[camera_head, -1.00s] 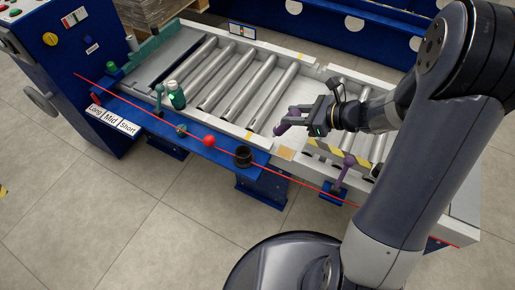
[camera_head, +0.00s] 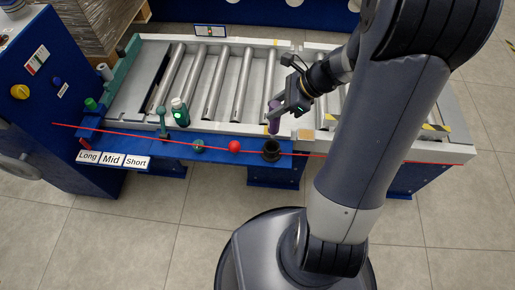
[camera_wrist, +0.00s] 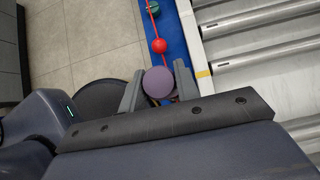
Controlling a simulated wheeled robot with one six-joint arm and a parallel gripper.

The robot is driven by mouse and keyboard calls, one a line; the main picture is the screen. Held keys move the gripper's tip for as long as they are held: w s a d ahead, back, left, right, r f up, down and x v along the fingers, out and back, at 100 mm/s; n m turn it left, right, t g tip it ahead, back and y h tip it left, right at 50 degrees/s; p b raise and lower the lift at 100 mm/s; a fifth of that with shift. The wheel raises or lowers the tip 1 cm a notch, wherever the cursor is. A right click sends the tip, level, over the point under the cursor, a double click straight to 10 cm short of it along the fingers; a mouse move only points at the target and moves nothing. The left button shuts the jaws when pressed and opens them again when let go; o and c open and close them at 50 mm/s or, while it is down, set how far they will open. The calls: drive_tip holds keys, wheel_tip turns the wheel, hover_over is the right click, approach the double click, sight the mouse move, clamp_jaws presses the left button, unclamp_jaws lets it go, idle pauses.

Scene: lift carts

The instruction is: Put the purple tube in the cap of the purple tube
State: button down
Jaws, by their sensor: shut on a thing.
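My gripper (camera_head: 283,107) is shut on the purple tube (camera_head: 273,121), which hangs nearly upright above the near edge of the conveyor. In the wrist view, the tube's round purple end (camera_wrist: 158,82) shows between the two fingers of my gripper (camera_wrist: 158,88). A black open cup (camera_head: 271,150) stands on the blue ledge just below the tube in the head view, and the tube is apart from it. Whether this cup is the tube's cap I cannot tell. No purple cap shows; my arm hides part of the ledge to the right.
A green bottle (camera_head: 180,112) and a green handle (camera_head: 162,122) stand further left. Bare metal rollers (camera_head: 217,85) lie behind.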

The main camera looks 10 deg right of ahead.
sight(274, 128)
wheel_tip(274, 128, down, 10)
drive_tip(key=b, duration=0.3)
drive_tip(key=shift+r+b, duration=0.1)
drive_tip(key=shift+b, duration=0.25)
drive_tip(key=shift+f, duration=0.2)
drive_tip(key=c, duration=1.1)
unclamp_jaws()
drive_tip(key=shift+o, duration=0.2)
drive_tip(key=shift+r, duration=0.1)
drive_tip(key=shift+r, duration=0.15)
drive_tip(key=p+v, duration=0.4)
drive_tip(key=v, duration=0.8)
